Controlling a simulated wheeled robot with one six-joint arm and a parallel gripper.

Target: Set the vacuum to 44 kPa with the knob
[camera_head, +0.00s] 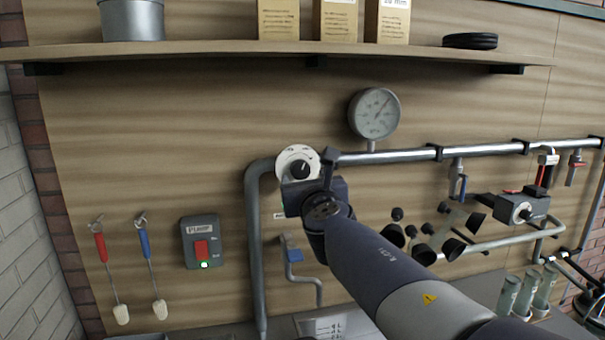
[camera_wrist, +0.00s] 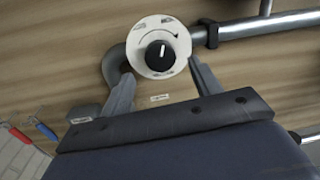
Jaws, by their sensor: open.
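The vacuum knob is a black knob (camera_head: 299,170) on a round white dial plate (camera_head: 287,156), mounted at the bend of a grey pipe. In the wrist view the knob (camera_wrist: 160,56) has a white pointer line, and the dial plate (camera_wrist: 148,28) carries small marks too blurred to read. My gripper (camera_head: 309,172) is open just in front of the dial. In the wrist view its two fingers (camera_wrist: 161,70) flank the knob from below, with no clear contact. A round pressure gauge (camera_head: 370,121) sits above right; its needle points to the upper right, its numbers unreadable.
A pump switch box (camera_head: 190,229) with a red rocker and green light is at left, beside red (camera_head: 101,245) and blue (camera_head: 145,243) handled brushes. A shelf (camera_head: 230,47) with boxes runs above. A horizontal pipe (camera_head: 400,155) with valves runs right.

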